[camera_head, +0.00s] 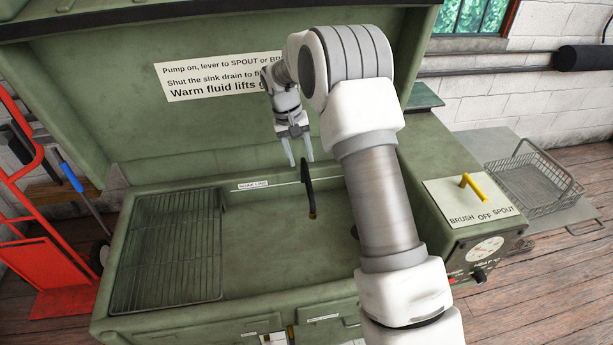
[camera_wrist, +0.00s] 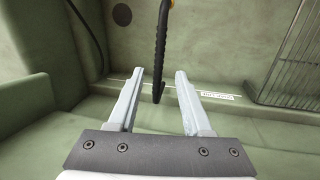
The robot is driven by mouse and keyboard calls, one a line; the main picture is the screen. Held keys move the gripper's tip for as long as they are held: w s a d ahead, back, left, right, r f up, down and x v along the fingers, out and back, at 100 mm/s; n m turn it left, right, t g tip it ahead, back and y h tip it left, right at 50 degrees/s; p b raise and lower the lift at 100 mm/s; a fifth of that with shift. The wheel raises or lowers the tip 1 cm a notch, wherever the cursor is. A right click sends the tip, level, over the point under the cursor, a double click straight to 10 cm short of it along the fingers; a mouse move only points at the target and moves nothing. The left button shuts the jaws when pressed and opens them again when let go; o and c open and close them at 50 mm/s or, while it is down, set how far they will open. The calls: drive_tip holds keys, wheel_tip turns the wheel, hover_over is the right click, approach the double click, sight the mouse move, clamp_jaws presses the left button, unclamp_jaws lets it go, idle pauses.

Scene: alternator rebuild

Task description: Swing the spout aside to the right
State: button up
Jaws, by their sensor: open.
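The spout (camera_head: 308,184) is a thin black bent pipe with a brass-coloured tip, standing at the back of the green sink and reaching forward over the basin. My gripper (camera_head: 301,163) is open and empty, pointing down near the spout's back end. In the wrist view the spout (camera_wrist: 161,52) runs from the top edge down into the gap between the two fingers of my gripper (camera_wrist: 160,75). It shows bare space on both sides and no visible contact. I cannot tell whether the fingertips are level with it or still above it.
A wire rack (camera_head: 168,250) covers the sink's left part. The raised lid (camera_head: 120,110) stands behind my gripper. At the right is a panel with a yellow lever (camera_head: 473,186) and a dial (camera_head: 486,249). A wire basket (camera_head: 535,182) lies beyond. The basin floor (camera_head: 270,258) is clear.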

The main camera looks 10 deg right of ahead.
sight(308, 181)
drive_tip(key=f, duration=0.2)
drive_tip(key=d+f, duration=0.1)
drive_tip(key=f, duration=0.5)
drive_tip(key=shift+d+f+p, duration=0.2)
drive_tip(key=shift+d+p, duration=0.15)
clamp_jaws()
idle(1.0)
